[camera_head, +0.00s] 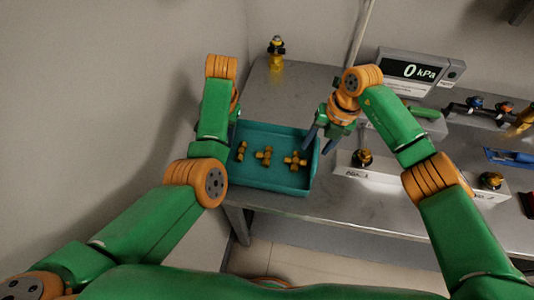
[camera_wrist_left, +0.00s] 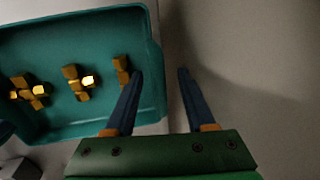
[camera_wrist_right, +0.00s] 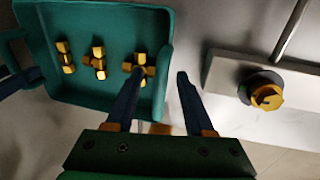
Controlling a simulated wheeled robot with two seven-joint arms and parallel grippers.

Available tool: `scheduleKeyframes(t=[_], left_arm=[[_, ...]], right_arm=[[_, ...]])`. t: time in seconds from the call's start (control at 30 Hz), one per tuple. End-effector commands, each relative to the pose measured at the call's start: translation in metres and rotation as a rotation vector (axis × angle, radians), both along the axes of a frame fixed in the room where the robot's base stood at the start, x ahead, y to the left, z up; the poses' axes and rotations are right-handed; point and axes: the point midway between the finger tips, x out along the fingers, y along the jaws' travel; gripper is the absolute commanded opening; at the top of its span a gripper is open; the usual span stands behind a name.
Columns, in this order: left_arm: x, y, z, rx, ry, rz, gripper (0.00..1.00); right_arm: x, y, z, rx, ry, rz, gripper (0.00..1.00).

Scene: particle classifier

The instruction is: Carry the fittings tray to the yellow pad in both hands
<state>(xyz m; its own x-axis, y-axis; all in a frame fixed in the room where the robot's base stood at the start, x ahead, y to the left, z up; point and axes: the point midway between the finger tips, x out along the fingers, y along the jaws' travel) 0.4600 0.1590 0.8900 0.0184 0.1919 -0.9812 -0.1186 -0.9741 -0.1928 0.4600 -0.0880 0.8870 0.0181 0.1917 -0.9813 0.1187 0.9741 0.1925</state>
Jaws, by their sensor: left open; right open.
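The teal fittings tray (camera_head: 262,187) sits at the left front of the metal table. Three brass fittings lie in it: a small one (camera_head: 242,150), a middle one (camera_head: 264,155) and a cross-shaped one (camera_head: 295,160). My right gripper (camera_head: 318,143) is open at the tray's right wall; in the right wrist view (camera_wrist_right: 161,75) one finger is over the inside and one outside. My left gripper (camera_wrist_left: 158,72) is open, its fingers likewise on either side of the opposite wall; in the head view my left arm mostly hides it. I cannot tell whether the fingers touch the tray. No yellow pad is visible.
A pressure display (camera_head: 417,70) stands at the back right. The table (camera_head: 300,95) is bare behind the tray.

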Motion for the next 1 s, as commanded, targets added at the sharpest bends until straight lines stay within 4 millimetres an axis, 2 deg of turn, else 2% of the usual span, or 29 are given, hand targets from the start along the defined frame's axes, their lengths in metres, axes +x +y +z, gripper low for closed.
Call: scheduleKeyframes(t=[0.13, 0.4, 0.43, 0.6, 0.63, 1.0], left_arm=[[0.0000, 0.0020, -0.0103, 0.000, 0.000, 0.000, 0.55], [0.0003, 0.0024, -0.0121, 0.000, -0.001, 0.000, 0.55], [0.0003, 0.0024, -0.0121, 0.000, -0.001, 0.000, 0.52], [0.0003, 0.0024, -0.0120, 0.000, -0.001, 0.000, 0.06], [0.0003, 0.0024, -0.0119, 0.000, -0.001, 0.000, 0.00], [0.0003, 0.0024, -0.0117, 0.000, -0.001, 0.000, 0.00]], right_arm=[[-0.0001, 0.0023, -0.0106, 0.000, 0.000, 0.000, 0.53], [0.0001, 0.0026, -0.0121, 0.000, -0.001, 0.001, 0.53], [0.0001, 0.0026, -0.0121, 0.000, -0.001, 0.001, 0.51], [0.0001, 0.0026, -0.0120, 0.000, -0.001, 0.001, 0.05], [0.0001, 0.0026, -0.0120, 0.000, -0.001, 0.001, 0.00], [0.0002, 0.0027, -0.0117, 0.001, -0.001, 0.001, 0.00]])
